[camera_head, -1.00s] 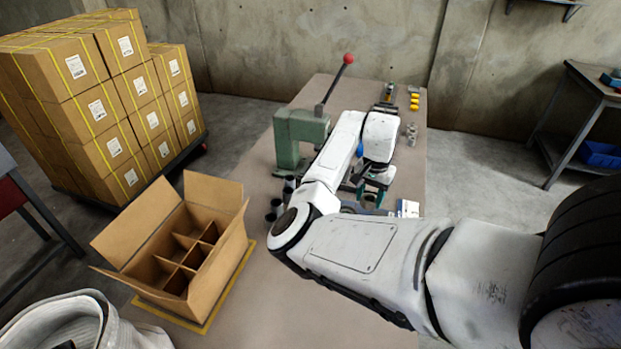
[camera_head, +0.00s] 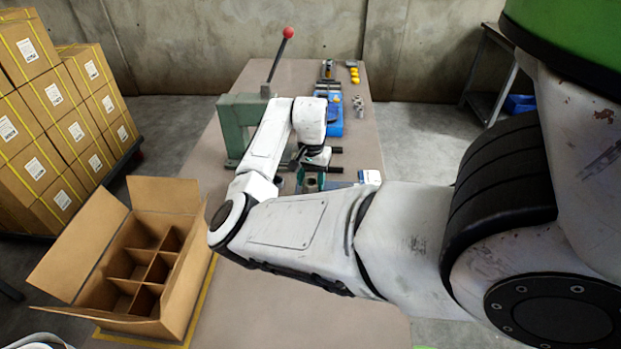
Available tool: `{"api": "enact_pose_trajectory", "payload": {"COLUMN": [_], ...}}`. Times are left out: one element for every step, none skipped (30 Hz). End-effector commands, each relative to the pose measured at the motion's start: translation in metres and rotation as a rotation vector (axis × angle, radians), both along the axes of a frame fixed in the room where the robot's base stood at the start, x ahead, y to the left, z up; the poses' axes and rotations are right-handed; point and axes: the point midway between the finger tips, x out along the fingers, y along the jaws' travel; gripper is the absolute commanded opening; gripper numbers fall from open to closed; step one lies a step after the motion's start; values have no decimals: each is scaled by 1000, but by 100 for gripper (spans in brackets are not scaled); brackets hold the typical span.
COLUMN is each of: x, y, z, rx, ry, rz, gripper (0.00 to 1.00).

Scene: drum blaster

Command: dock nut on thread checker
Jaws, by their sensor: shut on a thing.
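My gripper (camera_head: 313,180) is low over the workbench (camera_head: 230,300), to the right of the green press. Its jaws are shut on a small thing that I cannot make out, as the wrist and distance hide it. Dark and teal parts sit around and below the jaws, and I cannot tell which are fingers and which are fixtures. I cannot clearly pick out the thread checker. Several small grey metal parts (camera_head: 358,104) stand on the bench beyond my wrist; their shape is too small to tell.
A green press (camera_head: 237,126) with a red-knobbed lever (camera_head: 288,32) stands left of my arm. A blue fixture (camera_head: 335,122) is behind my wrist. Yellow pieces (camera_head: 354,74) lie at the far end. An open divided carton (camera_head: 178,300) is at front left.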

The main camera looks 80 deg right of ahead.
Motion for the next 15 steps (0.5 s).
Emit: {"api": "enact_pose_trajectory", "payload": {"x": [0, 0, 0, 0, 0, 0, 0, 0, 0, 0, 0, 0, 0, 0, 0], "y": [0, 0, 0, 0, 0, 0, 0, 0, 0, 0, 0, 0, 0, 0, 0], "z": [-8, -9, -11, -12, -13, -13, -13, -13, -13, -13, -12, -12, -12, -12, -12], "rx": [-1, -1, -1, -2, -2, -2, -2, -2, -2, -2, -2, -2, -2, -2, -1], "ry": [-1, 0, 0, 0, 0, 0, 0, 0, 0, 1, 1, 1, 1, 1, 1], "rz": [1, 1, 1, 1, 1, 1, 1, 1, 1, 1, 1, 1, 1, 1, 1], "gripper": [10, 10, 10, 10, 10, 10, 10, 10, 10, 10, 10, 10, 10, 10, 10]}}
